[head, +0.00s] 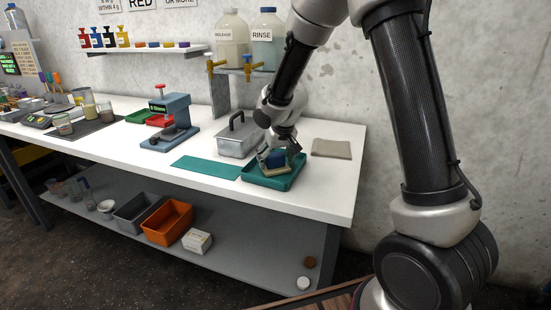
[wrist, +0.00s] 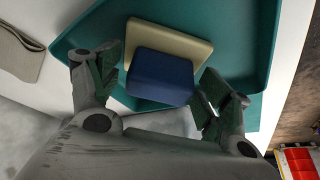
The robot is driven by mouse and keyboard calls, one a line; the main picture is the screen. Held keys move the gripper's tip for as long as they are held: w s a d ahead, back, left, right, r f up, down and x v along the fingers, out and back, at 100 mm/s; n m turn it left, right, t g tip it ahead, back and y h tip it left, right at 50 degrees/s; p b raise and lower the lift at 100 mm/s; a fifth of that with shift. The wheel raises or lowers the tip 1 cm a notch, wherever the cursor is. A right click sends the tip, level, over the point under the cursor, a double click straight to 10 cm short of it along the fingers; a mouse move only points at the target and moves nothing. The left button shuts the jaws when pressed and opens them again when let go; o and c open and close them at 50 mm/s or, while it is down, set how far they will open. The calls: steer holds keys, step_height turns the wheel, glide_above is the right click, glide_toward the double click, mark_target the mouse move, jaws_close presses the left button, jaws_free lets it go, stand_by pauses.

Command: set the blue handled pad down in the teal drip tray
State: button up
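The blue handled pad has a blue block handle (wrist: 162,78) on a beige base (wrist: 172,38). It lies within the teal drip tray (wrist: 255,45), and its blue top also shows in the head view (head: 276,157). The tray (head: 285,182) sits at the front right of the white bench. My gripper (wrist: 160,85) is over the tray, with one finger on each side of the blue handle. The fingers stand apart, with a narrow gap at the left finger. Contact at the right finger is hard to tell. The pad's underside is hidden.
A grey lidded box (head: 238,140) stands behind the tray, left of my gripper. A flat teal mat (head: 206,167) lies left of the tray. A folded beige cloth (head: 331,149) lies to the right. Jugs (head: 267,40) stand on a shelf behind.

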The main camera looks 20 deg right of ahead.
steer(key=v, duration=1.2)
steer(key=s+d+r, duration=0.7)
steer(key=s+d, duration=0.2)
steer(key=s, duration=0.2)
steer(key=s+d, duration=0.2)
steer(key=s, duration=0.7)
steer(key=s+d+m, duration=0.1)
steer(key=s+d, duration=0.2)
steer(key=s, duration=0.6)
steer(key=shift+d+r, duration=0.25)
steer(key=shift+r, duration=0.1)
